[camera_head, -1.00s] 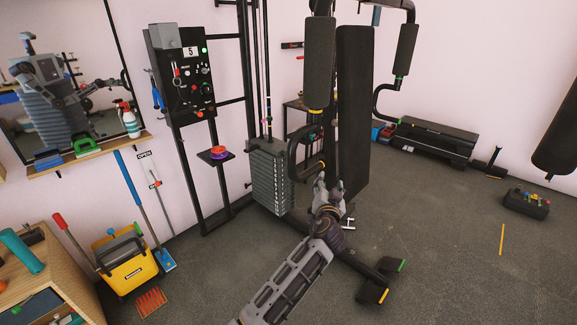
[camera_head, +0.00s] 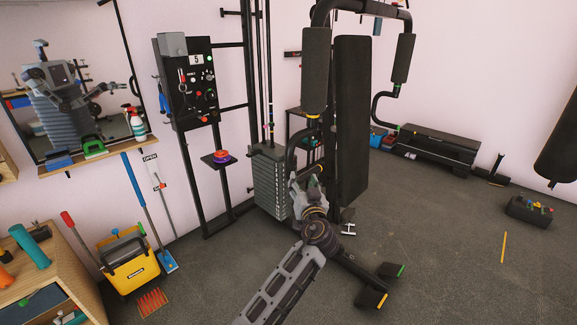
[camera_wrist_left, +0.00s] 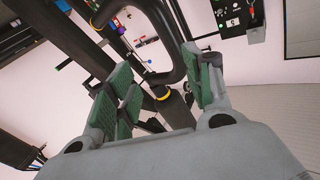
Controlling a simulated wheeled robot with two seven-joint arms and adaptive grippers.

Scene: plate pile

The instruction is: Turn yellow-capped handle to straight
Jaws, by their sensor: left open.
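The black curved handle (camera_head: 290,152) hangs below the left foam pad (camera_head: 314,75) of the gym machine. In the left wrist view the handle (camera_wrist_left: 177,62) bends round beyond my fingers, with a yellow band near its end at upper left. Another yellow band (camera_wrist_left: 163,95) sits at the pad's end. My left gripper (camera_head: 303,178) is at the handle's lower part and partly covers it. Its green-padded fingers (camera_wrist_left: 165,90) are apart, with the handle seen between and beyond them. Contact cannot be told. My right gripper is not in view.
The weight stack (camera_head: 271,185) stands just left of my gripper, and the upright backrest (camera_head: 352,120) just right. A control panel (camera_head: 187,85) is at the left. A yellow bucket (camera_head: 130,262) and a wooden cabinet (camera_head: 75,285) stand lower left. Floor at the right is mostly clear.

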